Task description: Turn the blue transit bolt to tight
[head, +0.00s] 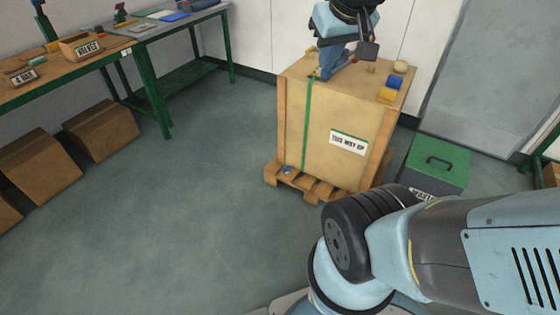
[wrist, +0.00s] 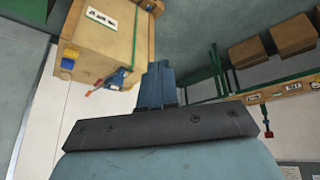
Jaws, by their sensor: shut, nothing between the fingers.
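A small blue spot (head: 287,170), perhaps the head of the blue transit bolt, shows low on the left front of the pallet (head: 325,197) under the crate (head: 345,115). It is too small to tell how it is turned. My gripper (head: 326,74) hangs above the crate's top at its back left, well above and apart from the blue spot. In the wrist view my gripper's blue fingers (wrist: 159,64) are together, with nothing seen between them. A blue fitting with an orange end (wrist: 112,80) is on the crate's top beside the fingers.
A green strap (head: 308,125) runs down the crate's front. A blue and yellow block (head: 390,89) sits on the crate. A green-lidded box (head: 438,163) stands at its right. A workbench (head: 95,58) with cartons below is at left. The floor in front and left is clear.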

